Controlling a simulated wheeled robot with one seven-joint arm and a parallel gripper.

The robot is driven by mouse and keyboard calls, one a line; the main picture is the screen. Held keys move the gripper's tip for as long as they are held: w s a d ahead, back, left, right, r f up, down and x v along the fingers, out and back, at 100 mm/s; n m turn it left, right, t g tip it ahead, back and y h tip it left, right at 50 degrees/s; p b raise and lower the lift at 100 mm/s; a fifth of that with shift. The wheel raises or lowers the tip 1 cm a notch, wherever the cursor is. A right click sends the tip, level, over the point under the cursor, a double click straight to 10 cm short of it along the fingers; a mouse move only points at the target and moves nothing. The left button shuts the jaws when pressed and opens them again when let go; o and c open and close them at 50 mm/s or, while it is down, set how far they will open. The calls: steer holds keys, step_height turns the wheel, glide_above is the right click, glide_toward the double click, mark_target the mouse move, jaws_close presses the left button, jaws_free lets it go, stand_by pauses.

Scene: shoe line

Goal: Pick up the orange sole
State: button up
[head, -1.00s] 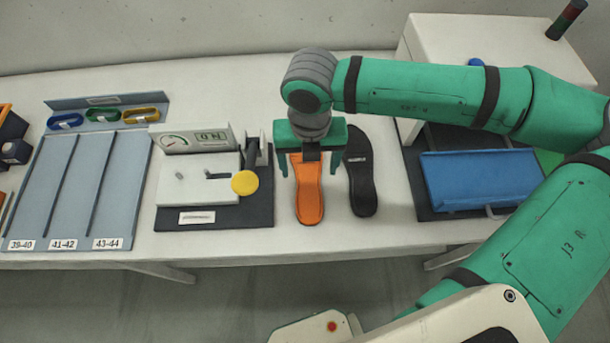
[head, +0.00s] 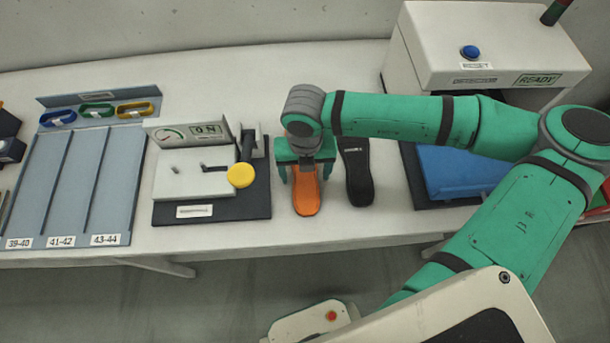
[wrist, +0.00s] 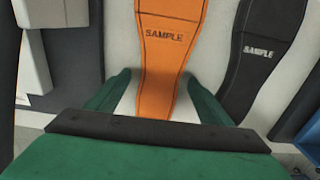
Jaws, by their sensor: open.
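The orange sole (head: 306,196) lies flat on the white table in the head view, its upper part hidden by my gripper. In the wrist view the orange sole (wrist: 166,45) bears the word SAMPLE and runs between my two fingers. My gripper (head: 304,177) is open, with one green finger on each side of the sole. In the wrist view my gripper (wrist: 160,88) shows a gap between each finger and the sole. I cannot tell how far the fingertips are above the table.
A black sole (head: 357,172) lies just right of the orange one. A gauge fixture with a yellow knob (head: 241,175) stands close on the left. A blue tray (head: 462,172) is at right, below a white machine (head: 485,45). Grey sorting lanes (head: 78,190) are at far left.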

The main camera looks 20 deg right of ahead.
mark_target(305, 176)
steer(key=c, duration=1.3)
step_height(305, 176, up, 10)
steer(key=shift+r, duration=0.1)
